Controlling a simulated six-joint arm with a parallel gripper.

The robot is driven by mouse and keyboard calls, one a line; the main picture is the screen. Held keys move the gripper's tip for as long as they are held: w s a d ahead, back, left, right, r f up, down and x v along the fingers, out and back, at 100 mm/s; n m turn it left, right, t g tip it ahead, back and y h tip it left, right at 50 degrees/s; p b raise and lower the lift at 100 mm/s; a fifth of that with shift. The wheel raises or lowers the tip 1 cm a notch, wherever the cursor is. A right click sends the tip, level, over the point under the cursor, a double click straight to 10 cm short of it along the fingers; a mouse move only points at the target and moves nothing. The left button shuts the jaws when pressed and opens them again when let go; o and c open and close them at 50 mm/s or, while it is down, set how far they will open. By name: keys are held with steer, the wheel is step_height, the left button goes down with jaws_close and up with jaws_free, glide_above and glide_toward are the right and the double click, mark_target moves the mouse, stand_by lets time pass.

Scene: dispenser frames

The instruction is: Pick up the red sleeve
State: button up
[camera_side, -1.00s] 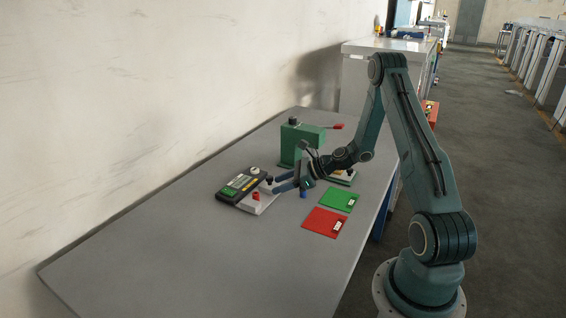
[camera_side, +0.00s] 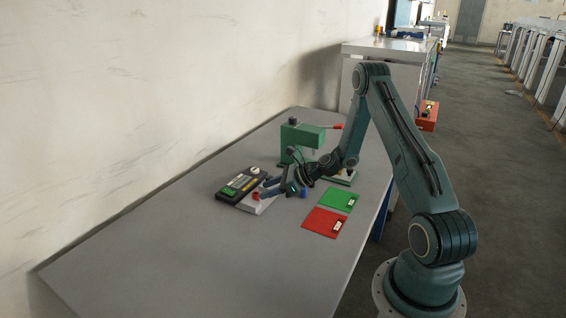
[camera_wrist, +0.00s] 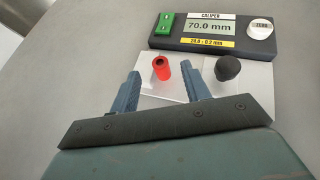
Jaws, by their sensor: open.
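The red sleeve (camera_wrist: 162,68) is a small red cylinder with a dark hole in its end. It sits on the pale plate (camera_wrist: 150,88) in front of the caliper unit. It also shows in the side view (camera_side: 256,196), at the tips of my gripper. My gripper (camera_wrist: 161,78) is open, with one blue finger to each side of the sleeve. The sleeve lies between the fingertips, with a gap on both sides. In the side view my gripper (camera_side: 266,188) is low over the plate.
The caliper unit (camera_wrist: 212,42) reads 70.0 mm. A green press (camera_side: 300,136), a green mat (camera_side: 338,199), a red mat (camera_side: 322,222) and a small blue part (camera_side: 304,191) are nearby. The table's front left is clear.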

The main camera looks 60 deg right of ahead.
mark_target(256, 198)
steer(key=shift+x, duration=1.45)
jaws_close()
